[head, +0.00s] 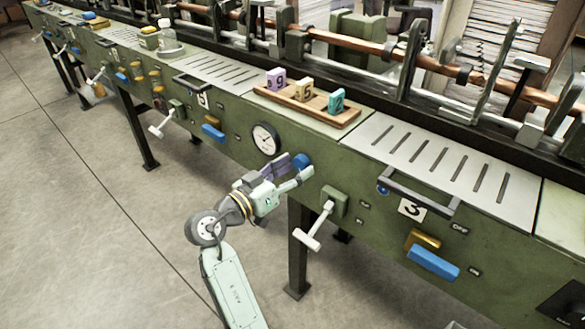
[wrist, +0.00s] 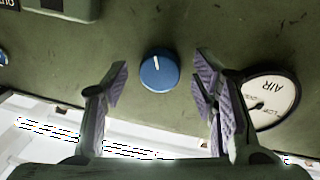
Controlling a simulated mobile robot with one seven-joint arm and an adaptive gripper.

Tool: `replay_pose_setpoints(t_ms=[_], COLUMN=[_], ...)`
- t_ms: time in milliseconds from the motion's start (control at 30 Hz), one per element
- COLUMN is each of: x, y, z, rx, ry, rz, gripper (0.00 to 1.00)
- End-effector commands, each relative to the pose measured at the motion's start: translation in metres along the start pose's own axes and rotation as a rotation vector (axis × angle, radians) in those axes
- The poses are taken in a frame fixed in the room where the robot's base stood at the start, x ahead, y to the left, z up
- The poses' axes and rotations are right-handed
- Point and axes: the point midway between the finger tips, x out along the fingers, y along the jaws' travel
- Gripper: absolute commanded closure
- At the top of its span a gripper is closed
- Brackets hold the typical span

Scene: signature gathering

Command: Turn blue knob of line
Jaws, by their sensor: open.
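The blue knob (wrist: 159,71) is round with a white pointer line and sits on the green machine panel, between the spread fingers of my gripper (wrist: 160,88) in the wrist view. A gap shows between the knob and each finger. In the head view the blue knob (head: 301,161) is to the right of the round gauge, and my gripper (head: 289,170) is right at it, partly covering the panel around it. My gripper is open and holds nothing.
The air gauge (head: 265,139) is close to one finger and also shows in the wrist view (wrist: 272,100). A white-handled lever (head: 315,226) sticks out at the right. A wooden tray (head: 300,104) with number blocks rests above. Open floor lies at the left.

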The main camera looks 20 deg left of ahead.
Motion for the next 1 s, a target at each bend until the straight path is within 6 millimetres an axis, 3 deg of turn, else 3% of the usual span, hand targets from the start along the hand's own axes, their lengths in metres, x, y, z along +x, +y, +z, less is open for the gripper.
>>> replay_pose_setpoints(t_ms=[133,833,1000], x=[-0.0002,-0.0006,-0.0005], y=[-0.0001,-0.0001,0.0000], z=[0.0001,-0.0001,-0.0002], rx=[0.000,0.000,-0.009], ry=[0.000,0.000,0.001], rz=[0.000,-0.001,0.000], gripper=[0.48,0.95,0.95])
